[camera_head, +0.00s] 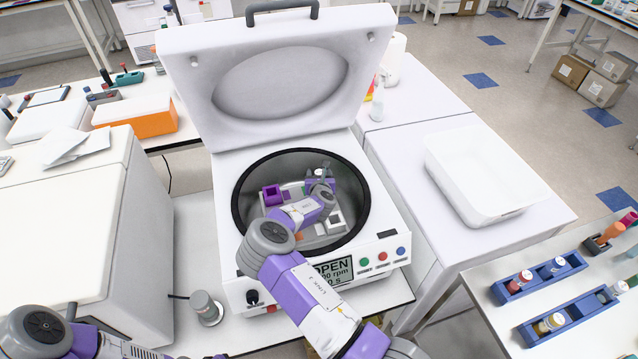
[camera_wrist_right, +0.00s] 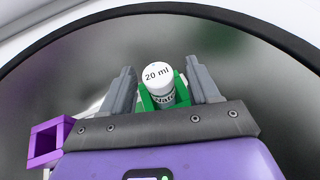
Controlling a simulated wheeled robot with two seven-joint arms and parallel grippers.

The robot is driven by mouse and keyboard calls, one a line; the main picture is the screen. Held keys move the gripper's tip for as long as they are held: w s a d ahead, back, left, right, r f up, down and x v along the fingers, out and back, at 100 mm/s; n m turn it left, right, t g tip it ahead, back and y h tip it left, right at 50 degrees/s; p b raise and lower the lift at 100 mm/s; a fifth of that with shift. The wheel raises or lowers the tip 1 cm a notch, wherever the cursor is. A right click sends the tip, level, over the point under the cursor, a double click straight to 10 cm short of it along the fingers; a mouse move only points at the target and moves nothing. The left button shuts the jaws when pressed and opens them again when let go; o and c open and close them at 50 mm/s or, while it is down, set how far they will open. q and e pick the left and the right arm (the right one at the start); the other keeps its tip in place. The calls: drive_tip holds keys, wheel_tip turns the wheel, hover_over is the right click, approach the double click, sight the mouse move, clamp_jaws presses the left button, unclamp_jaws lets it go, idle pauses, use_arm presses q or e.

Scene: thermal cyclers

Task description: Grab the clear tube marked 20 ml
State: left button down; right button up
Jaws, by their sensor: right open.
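The tube marked 20 ml (camera_wrist_right: 157,78) stands in a green holder (camera_wrist_right: 182,90) inside the centrifuge (camera_head: 385,235). Its white cap shows the "20 ml" print, and part of a label shows below. My right gripper (camera_head: 322,172) reaches down into the open bowl. In the right wrist view, its grey fingers (camera_wrist_right: 160,72) are open, one on each side of the tube and holder. I cannot tell whether they touch either one. The tube's lower part is hidden. In the head view the tube is too small to make out. My left gripper is out of view.
The centrifuge lid (camera_head: 280,80) stands raised behind the bowl, whose dark rim (camera_head: 238,205) surrounds my right arm. Purple holders (camera_head: 272,194) sit in the rotor. A white tray (camera_head: 485,175) and blue racks (camera_head: 540,278) with tubes are at the right.

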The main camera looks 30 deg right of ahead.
drive_tip(key=shift+w+d+f, duration=0.15)
drive_tip(key=shift+w, duration=0.15)
drive_tip(key=c, duration=1)
